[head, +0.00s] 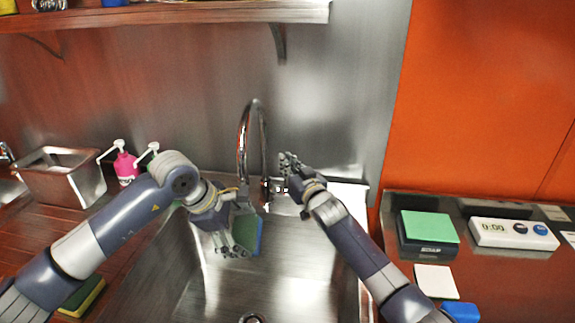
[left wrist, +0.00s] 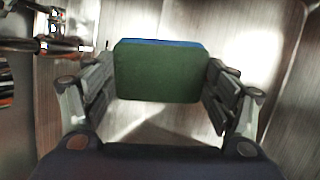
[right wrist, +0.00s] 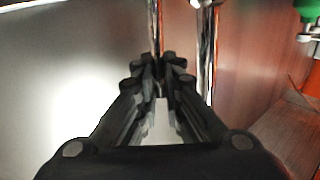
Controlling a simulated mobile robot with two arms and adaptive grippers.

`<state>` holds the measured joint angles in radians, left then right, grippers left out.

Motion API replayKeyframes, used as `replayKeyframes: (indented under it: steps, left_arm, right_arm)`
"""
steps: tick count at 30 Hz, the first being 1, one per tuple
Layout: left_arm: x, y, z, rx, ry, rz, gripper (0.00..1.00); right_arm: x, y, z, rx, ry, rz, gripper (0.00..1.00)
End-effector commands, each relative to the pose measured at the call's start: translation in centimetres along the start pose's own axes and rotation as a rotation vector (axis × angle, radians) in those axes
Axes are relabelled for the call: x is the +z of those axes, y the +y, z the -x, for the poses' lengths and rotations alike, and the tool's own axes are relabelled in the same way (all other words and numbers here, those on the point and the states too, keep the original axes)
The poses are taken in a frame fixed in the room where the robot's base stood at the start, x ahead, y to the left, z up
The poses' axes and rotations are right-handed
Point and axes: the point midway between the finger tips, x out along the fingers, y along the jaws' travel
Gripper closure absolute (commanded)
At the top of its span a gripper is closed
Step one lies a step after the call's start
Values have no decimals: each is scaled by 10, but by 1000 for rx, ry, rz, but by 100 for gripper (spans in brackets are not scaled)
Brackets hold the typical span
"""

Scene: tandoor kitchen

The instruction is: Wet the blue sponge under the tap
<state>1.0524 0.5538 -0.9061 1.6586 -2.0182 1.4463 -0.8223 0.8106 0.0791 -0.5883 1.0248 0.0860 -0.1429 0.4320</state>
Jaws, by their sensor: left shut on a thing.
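The blue sponge (head: 252,233) is in my left gripper (head: 236,249), over the sink basin (head: 290,275), below the tap. In the left wrist view the sponge (left wrist: 160,72) shows a green face and a blue edge between the two fingers. The curved metal tap (head: 243,135) stands at the back of the sink; I see no water stream. My right gripper (head: 283,160) is beside the tap, to its right, fingers close together. In the right wrist view its fingers (right wrist: 160,72) point at the metal tap pipe (right wrist: 205,55); contact is unclear.
A metal container (head: 62,180) and a pink pump bottle (head: 125,167) stand at the left. A yellow-green sponge (head: 82,297) lies at the front left. On the right counter are a green-topped block (head: 430,227) and a white timer (head: 513,234). A shelf (head: 170,15) hangs above.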

Motion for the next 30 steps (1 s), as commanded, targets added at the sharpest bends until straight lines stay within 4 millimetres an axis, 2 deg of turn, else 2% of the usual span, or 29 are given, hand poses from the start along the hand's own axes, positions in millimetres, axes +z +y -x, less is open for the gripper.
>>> replayKeyframes:
  steps: [12, 20, 21, 23, 24, 30]
  left_arm:
    - [0, 0, 0, 0, 0, 0, 41]
    - [0, 0, 0, 0, 0, 0, 41]
    - [0, 0, 0, 0, 0, 0, 41]
    - [0, 0, 0, 0, 0, 0, 41]
    - [0, 0, 0, 0, 0, 0, 41]
    - [0, 0, 0, 0, 0, 0, 41]
  right_arm:
    - [2, -6, 10, -5, 105, 68, 100]
    - [2, -6, 11, -5, 108, 73, 100]
    - [3, -6, 11, -5, 108, 73, 88]
    - [3, -6, 11, -5, 108, 73, 74]
    - [2, -6, 11, -5, 108, 73, 71]
    - [2, -6, 10, -5, 109, 73, 71]
